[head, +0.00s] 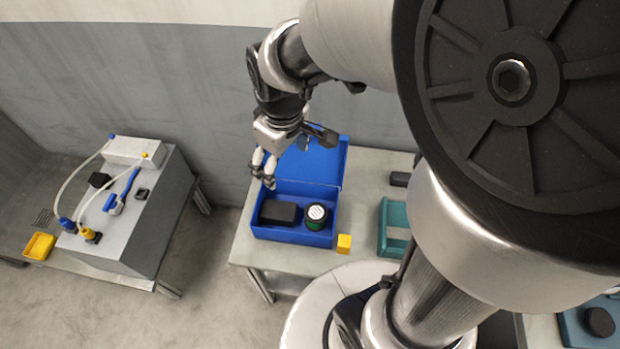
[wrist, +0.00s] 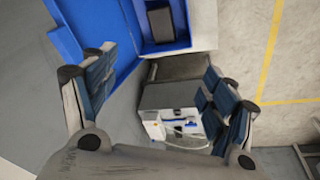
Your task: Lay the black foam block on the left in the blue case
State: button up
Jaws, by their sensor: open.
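The blue case (head: 290,236) stands on the pale table with its lid (head: 325,162) open at the back. A black block (head: 278,212) lies flat inside, in the left part of the case. It also shows in the wrist view (wrist: 160,22), inside the blue case (wrist: 166,47). A round green and black canister (head: 317,212) with a white striped top stands beside it on the right. My gripper (head: 263,170) is above the back left of the case, apart from the block. Its fingers are spread in the wrist view (wrist: 158,72), with nothing between them.
A yellow cube (head: 344,243) sits on the table right of the case. A teal tray (head: 384,240) is further right, partly hidden by my arm. A grey cabinet (head: 150,225) with tubes and a yellow tray (head: 39,246) stand on the left, across a floor gap.

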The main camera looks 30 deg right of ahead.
jog(key=s+r+m+t, duration=0.1)
jog(key=s+r+m, duration=0.1)
jog(key=s+r, duration=0.2)
jog(key=s+r+m+t, duration=0.1)
jog(key=s+r+m, duration=0.2)
jog(key=s, duration=0.7)
notch_tip(320, 180, up, 2)
jog(key=shift+s+a+r+m, duration=0.2)
jog(key=shift+s+r+m, duration=0.05)
jog(key=shift+s+m, duration=0.05)
jog(key=shift+c, duration=0.5)
dwell(1.9)
